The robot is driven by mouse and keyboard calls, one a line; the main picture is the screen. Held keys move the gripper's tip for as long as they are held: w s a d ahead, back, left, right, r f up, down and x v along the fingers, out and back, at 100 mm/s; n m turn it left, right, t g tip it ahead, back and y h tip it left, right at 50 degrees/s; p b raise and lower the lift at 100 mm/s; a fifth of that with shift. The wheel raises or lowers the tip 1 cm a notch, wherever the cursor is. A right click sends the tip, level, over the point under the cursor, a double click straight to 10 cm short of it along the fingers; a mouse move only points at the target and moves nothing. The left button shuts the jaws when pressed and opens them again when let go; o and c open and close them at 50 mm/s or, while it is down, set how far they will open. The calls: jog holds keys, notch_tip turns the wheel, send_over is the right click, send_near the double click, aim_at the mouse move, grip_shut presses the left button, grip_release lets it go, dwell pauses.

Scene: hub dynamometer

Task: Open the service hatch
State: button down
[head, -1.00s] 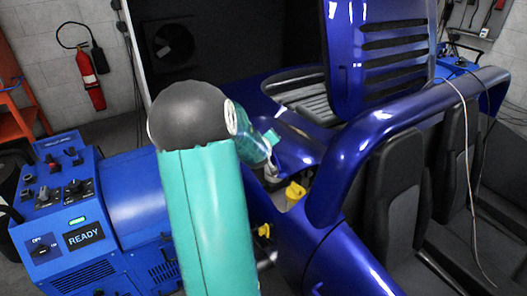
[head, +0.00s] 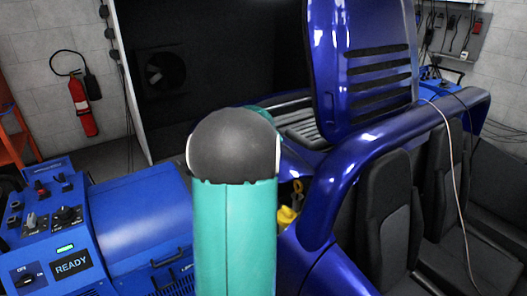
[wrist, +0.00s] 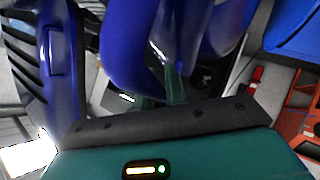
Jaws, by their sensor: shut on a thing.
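A large blue slotted panel (head: 365,65), which looks like the service hatch, stands raised on the blue vehicle (head: 385,140). It also shows at the left of the wrist view (wrist: 25,65). My gripper (wrist: 157,88) shows partly in the wrist view, its dark green fingers close against a blue body panel (wrist: 135,45). It appears shut on that panel's edge; the exact contact is unclear, and I cannot tell whether the panel belongs to the hatch. In the head view my own arm hides the gripper. A yellow cap (head: 287,216) shows beside the arm.
A blue console (head: 50,235) with a READY sign stands at the left. Black seats (head: 385,215) are at the right. A fire extinguisher (head: 81,108) hangs on the back wall. A thin cable (head: 457,180) hangs over the vehicle's rail. Floor shows at the back left.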

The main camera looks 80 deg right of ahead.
jog(key=shift+s+d+r, duration=0.3)
jog(key=shift+r, duration=0.2)
jog(key=shift+s+d+r, duration=0.3)
jog(key=shift+r, duration=0.15)
jog(key=s+d+r+y, duration=0.2)
jog(key=s+d+r, duration=0.8)
jog(key=d, duration=0.5)
jog(key=shift+s+r+m+g, duration=0.2)
jog(key=shift+s+m+g, duration=0.15)
jog(key=shift+s, duration=1.05)
